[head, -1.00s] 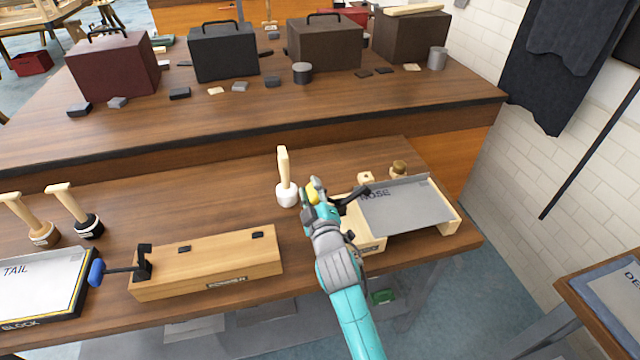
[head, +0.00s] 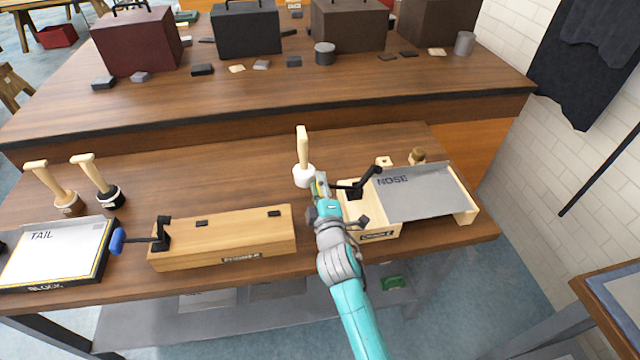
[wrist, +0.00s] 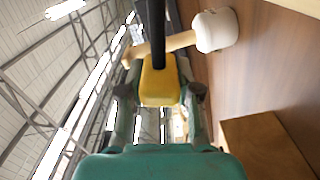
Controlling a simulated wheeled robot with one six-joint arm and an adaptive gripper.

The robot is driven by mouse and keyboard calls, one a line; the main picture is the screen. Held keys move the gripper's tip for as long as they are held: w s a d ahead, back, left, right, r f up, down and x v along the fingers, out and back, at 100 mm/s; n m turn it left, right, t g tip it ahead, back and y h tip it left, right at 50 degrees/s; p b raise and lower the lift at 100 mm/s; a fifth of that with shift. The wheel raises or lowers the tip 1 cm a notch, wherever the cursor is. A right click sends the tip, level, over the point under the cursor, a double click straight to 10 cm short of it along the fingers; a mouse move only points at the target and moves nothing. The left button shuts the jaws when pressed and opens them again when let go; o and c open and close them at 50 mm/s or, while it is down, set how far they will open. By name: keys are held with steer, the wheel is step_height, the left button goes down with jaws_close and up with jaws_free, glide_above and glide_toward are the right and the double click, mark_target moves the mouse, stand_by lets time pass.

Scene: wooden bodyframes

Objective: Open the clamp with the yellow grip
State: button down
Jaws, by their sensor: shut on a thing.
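The clamp's yellow grip (wrist: 160,80) shows in the wrist view between my gripper's fingers, at the end of a black bar. My gripper (head: 320,187) is shut on this grip; only a little yellow shows in the head view. The clamp's black arm (head: 368,178) rises beside the grey NOSE plate (head: 425,193), at the left end of the pale wooden fixture (head: 382,233). The arm's tip stands raised, apart from the plate. My gripper hides part of the clamp's base.
A white-headed mallet (head: 304,173) stands close to the left of my gripper. A wooden box (head: 220,246) with a blue-gripped clamp (head: 118,241) lies further left. A TAIL block (head: 55,255) is at far left. Bare bench lies behind the box.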

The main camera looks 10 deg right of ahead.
steer(key=c, duration=0.8)
jaws_free()
steer(key=s, duration=1.2)
steer(key=s+d+f+m+g+y, duration=0.1)
steer(key=s+d+f+m, duration=0.2)
steer(key=s, duration=0.7)
steer(key=s+d+f+m+g, duration=0.15)
steer(key=s+f, duration=0.35)
steer(key=s, duration=0.5)
steer(key=s+d+r+m, duration=0.2)
steer(key=s+m, duration=0.3)
steer(key=s, duration=0.5)
steer(key=s+d+r+m+h, duration=0.1)
steer(key=s+r+m, duration=0.2)
steer(key=s, duration=0.8)
steer(key=shift+s+d+m+g, duration=0.3)
steer(key=shift+d+m+g, duration=0.05)
steer(key=shift+m, duration=0.8)
